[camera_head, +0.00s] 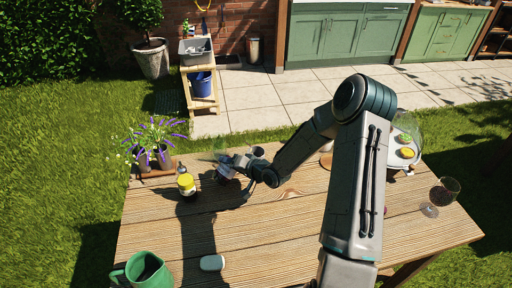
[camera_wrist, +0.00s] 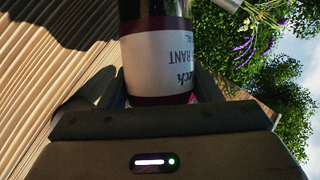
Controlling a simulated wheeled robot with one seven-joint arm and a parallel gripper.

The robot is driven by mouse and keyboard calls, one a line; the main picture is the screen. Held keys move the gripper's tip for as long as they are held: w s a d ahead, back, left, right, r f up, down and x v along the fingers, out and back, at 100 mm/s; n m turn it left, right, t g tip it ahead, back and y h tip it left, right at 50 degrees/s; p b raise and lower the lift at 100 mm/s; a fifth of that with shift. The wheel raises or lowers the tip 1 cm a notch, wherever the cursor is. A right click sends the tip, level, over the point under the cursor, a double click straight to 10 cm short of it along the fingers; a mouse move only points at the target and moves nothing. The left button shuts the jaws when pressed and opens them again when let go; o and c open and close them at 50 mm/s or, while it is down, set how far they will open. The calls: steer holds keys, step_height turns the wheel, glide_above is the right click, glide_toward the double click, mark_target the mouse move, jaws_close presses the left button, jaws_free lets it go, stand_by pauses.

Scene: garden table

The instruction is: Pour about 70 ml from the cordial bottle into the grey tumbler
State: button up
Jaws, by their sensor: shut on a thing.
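The cordial bottle (camera_wrist: 158,60), dark with a pale label, is between the fingers of my gripper (camera_wrist: 160,98) in the wrist view. The label lettering is upside down, and the bottle looks tipped far over, near level. In the head view my gripper (camera_head: 236,166) holds it low over the left part of the table, and the bottle shows small and partly covered. A small dark reddish shape (camera_head: 222,177) sits below the bottle's left end. I cannot tell whether it is the grey tumbler, or whether liquid is flowing.
A yellow-lidded jar (camera_head: 186,184) and potted lavender (camera_head: 152,158) stand to the left. A green jug (camera_head: 144,270) and a pale rounded object (camera_head: 212,263) are at the front. A wine glass (camera_head: 441,193) and domed food stand (camera_head: 404,152) are at the right. The front middle is clear.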

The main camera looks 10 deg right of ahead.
steer(key=shift+s+a+f+m+y+p, duration=0.15)
steer(key=shift+a+f+m+y+p, duration=0.15)
steer(key=shift+m+y+p, duration=0.25)
steer(key=shift+r+m+p, duration=0.25)
steer(key=shift+p, duration=0.15)
steer(key=shift+s+a+y, duration=0.1)
steer(key=shift+a+y, duration=0.05)
steer(key=shift+y, duration=0.1)
steer(key=shift+d+r+m+g+y+p, duration=0.2)
steer(key=shift+r+m+y+p, duration=0.1)
steer(key=shift+r+m+p, duration=0.25)
steer(key=shift+d+r+m+g+y+p, duration=0.15)
steer(key=shift+r+m+y+p, duration=0.2)
steer(key=shift+p, duration=0.25)
steer(key=shift+r+m+p, duration=0.3)
steer(key=shift+r+m+y+p, duration=0.45)
steer(key=shift+r+m+y, duration=0.15)
steer(key=shift+r, duration=0.25)
steer(key=shift+a, duration=0.2)
steer(key=shift+s+a+r, duration=0.1)
steer(key=shift+s+a, duration=0.05)
steer(key=shift+a, duration=0.15)
